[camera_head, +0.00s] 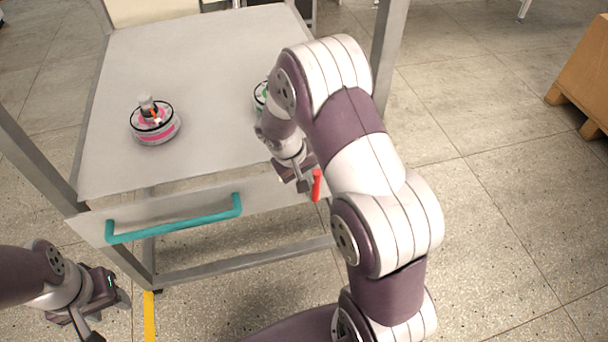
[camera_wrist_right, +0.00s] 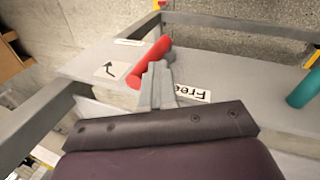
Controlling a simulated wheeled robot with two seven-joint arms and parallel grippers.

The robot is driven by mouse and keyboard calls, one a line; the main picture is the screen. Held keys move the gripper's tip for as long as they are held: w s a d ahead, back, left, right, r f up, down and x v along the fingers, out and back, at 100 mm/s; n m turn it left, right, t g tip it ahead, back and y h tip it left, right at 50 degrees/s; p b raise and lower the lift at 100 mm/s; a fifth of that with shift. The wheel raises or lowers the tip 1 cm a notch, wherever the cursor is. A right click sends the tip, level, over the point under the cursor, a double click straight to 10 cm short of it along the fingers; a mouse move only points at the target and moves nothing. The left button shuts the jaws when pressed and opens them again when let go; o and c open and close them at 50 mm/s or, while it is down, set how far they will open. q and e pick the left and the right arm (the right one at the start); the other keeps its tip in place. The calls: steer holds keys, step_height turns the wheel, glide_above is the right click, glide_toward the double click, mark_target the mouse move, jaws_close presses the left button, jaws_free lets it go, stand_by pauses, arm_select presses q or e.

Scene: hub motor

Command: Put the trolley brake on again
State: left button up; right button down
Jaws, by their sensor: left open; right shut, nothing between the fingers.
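The trolley (camera_head: 215,60) is a grey metal frame with a flat top and a teal handle (camera_head: 175,220) on its front panel. A red brake lever (camera_head: 317,185) sits at the right end of that panel; in the right wrist view the red lever (camera_wrist_right: 149,62) lies slanted beside the fingertips. My right gripper (camera_head: 303,184) is shut and empty, close against the lever; in the wrist view its fingers (camera_wrist_right: 158,78) overlap the lever's lower part, and I cannot tell whether they touch. My left gripper (camera_head: 108,318) is open and empty, low at the left, away from the trolley.
A hub motor (camera_head: 155,128) with pink and white rings stands on the trolley top; another (camera_head: 261,95) is partly hidden behind my right arm. A label with an arrow (camera_wrist_right: 108,69) and a label reading "Free" (camera_wrist_right: 193,93) flank the lever. A wooden pallet (camera_head: 583,75) stands far right.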

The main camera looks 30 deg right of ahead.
steer(key=shift+d+r, duration=0.1)
steer(key=shift+d, duration=0.1)
steer(key=s+d+f+y+p, duration=0.2)
steer(key=d+f+p, duration=0.5)
steer(key=d, duration=0.6)
steer(key=shift+s+f+t+p, duration=0.15)
steer(key=shift+s+t+p, duration=0.2)
steer(key=shift+s, duration=0.25)
steer(key=shift+y, duration=0.3)
